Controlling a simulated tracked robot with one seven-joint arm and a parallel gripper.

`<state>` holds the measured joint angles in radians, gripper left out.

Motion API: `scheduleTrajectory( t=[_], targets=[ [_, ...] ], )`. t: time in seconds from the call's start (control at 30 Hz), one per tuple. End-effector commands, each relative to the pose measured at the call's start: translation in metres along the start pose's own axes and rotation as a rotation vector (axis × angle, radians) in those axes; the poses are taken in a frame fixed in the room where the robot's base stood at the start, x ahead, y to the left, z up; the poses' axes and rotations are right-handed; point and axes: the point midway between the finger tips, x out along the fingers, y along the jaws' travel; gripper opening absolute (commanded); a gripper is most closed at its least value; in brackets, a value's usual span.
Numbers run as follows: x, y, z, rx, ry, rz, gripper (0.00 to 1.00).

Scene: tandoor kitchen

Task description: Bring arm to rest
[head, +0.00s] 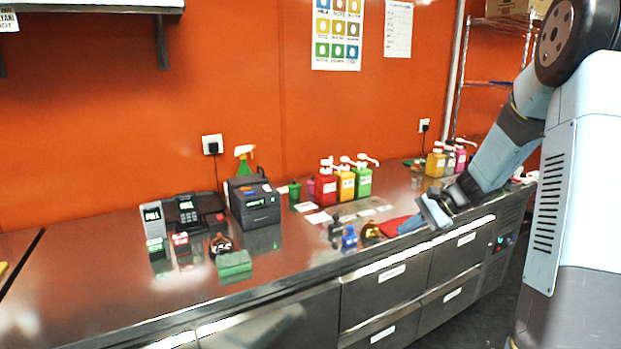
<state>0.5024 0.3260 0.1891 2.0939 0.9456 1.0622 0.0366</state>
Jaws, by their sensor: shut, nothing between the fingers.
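My arm comes in from the right in the head view and reaches down to the left over the steel counter (110,265). My gripper (430,213) is at the counter's front edge, low over or close to the top. It is shut and holds nothing. I cannot tell whether it touches the counter. A red cloth (392,227) lies just left of it, with a blue-grey piece beside it that the gripper partly overlaps.
Small dark and blue bottles (349,238) stand left of the cloth. Red, orange and green pump dispensers (345,183), a black printer (253,200), card terminals (187,211) and a green sponge (234,264) are on the counter. A wire rack (500,28) stands behind my arm.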

Motion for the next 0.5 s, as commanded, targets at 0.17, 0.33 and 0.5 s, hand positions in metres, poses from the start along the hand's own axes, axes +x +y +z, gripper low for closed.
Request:
scheduleTrajectory(
  t=[0.17,0.33,0.5],
  targets=[
    [-0.013,0.004,0.050,-0.147,0.064,0.107,0.00],
    [-0.027,0.013,0.093,-0.282,0.127,0.201,0.00],
    [-0.042,0.026,0.132,-0.415,0.193,0.288,0.00]
  ],
)
